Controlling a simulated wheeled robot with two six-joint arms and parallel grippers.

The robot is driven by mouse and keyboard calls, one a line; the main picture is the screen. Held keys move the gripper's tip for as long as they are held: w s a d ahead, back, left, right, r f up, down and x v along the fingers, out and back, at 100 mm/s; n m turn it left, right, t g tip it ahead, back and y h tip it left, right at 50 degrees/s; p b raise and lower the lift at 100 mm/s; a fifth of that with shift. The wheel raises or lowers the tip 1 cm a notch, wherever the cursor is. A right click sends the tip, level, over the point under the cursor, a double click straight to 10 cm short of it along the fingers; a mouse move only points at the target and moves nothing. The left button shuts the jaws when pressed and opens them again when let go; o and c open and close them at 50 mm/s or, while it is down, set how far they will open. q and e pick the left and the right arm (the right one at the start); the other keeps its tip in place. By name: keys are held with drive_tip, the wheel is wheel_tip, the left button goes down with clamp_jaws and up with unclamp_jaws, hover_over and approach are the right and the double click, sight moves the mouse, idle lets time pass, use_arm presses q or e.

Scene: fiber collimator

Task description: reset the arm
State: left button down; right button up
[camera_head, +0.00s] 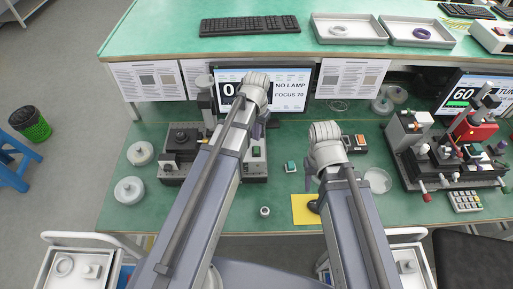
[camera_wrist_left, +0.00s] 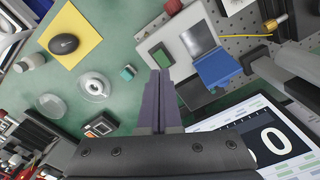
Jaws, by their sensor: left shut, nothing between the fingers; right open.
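My left arm reaches up the middle of the head view. Its gripper (camera_head: 261,124) is mostly hidden behind the wrist, close to the bench equipment below the monitor.
A monitor (camera_head: 290,88) stands behind my left wrist. A black optical setup (camera_head: 180,142) is left of it; another setup with a red part (camera_head: 474,130) is at right. A mouse (camera_wrist_left: 63,45), small teal box (camera_wrist_left: 128,72) and round white item (camera_wrist_left: 95,87) are on the bench.

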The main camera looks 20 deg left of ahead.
use_arm(q)
drive_tip(key=s+d+f+m+y+b, duration=0.1)
drive_tip(key=s+d+f+b, duration=0.2)
drive_tip(key=s+d, duration=0.7)
drive_tip(key=s, duration=0.4)
drive_tip(key=shift+s+d+f, duration=0.15)
drive_tip(key=shift+d+f, duration=0.05)
drive_tip(key=shift+d, duration=0.05)
use_arm(e)
wheel_tip(320, 180, down, 4)
drive_tip(key=shift+r, duration=0.2)
